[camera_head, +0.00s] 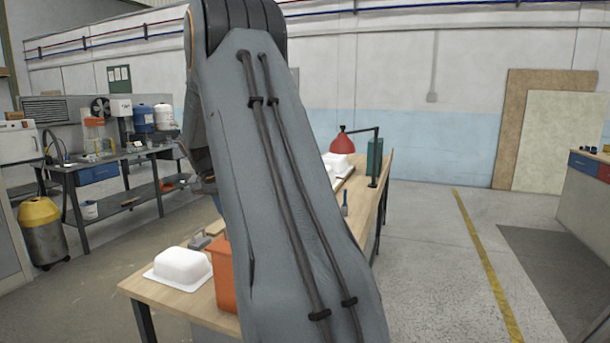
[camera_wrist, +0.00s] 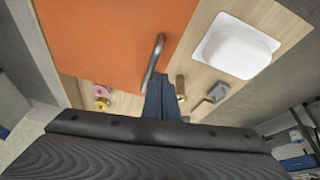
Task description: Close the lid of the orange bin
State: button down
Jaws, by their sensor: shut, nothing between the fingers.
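The orange bin (camera_head: 222,278) stands on the wooden workbench, mostly hidden behind my arm in the head view. In the wrist view a broad flat orange panel (camera_wrist: 110,35) of it fills the upper left, with a curved grey metal handle (camera_wrist: 155,60) near its right edge. I cannot tell from these views how far the lid is open. My gripper (camera_wrist: 161,82) shows in the wrist view as narrow dark blue fingers, shut and empty, with its tips close to the lower end of the handle. I cannot tell whether they touch it.
A white tub shell (camera_head: 180,268) lies on the bench (camera_head: 150,293) left of the bin; it also shows in the wrist view (camera_wrist: 236,47). A grey tool (camera_wrist: 211,98) and small pink and yellow pieces (camera_wrist: 101,96) lie nearby. A red lamp (camera_head: 342,142) stands farther back.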

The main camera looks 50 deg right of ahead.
jog(key=shift+r, duration=0.1)
dwell(0.3)
jog(key=w+a+r+b, duration=0.1)
jog(key=w+a+r, duration=0.45)
jog(key=r, duration=0.45)
jog(key=s+a+f+n+y, duration=0.2)
jog(key=s+a+f+n, duration=0.2)
jog(key=s+a+f, duration=0.6)
jog(key=s+a+f+n+y, duration=0.1)
jog(key=s+a+f+n, duration=0.5)
jog(key=s+a, duration=0.6)
jog(key=s+a+f+n, duration=0.1)
jog(key=s+a+f, duration=0.1)
jog(key=s, duration=0.4)
jog(key=s+a+f+y, duration=0.1)
jog(key=s+a+f, duration=0.2)
jog(key=s, duration=0.3)
jog(key=shift+s+a+f+n+g, duration=0.15)
jog(key=shift+s+f+n+g, duration=0.2)
jog(key=shift+f, duration=0.5)
jog(key=shift+w, duration=0.1)
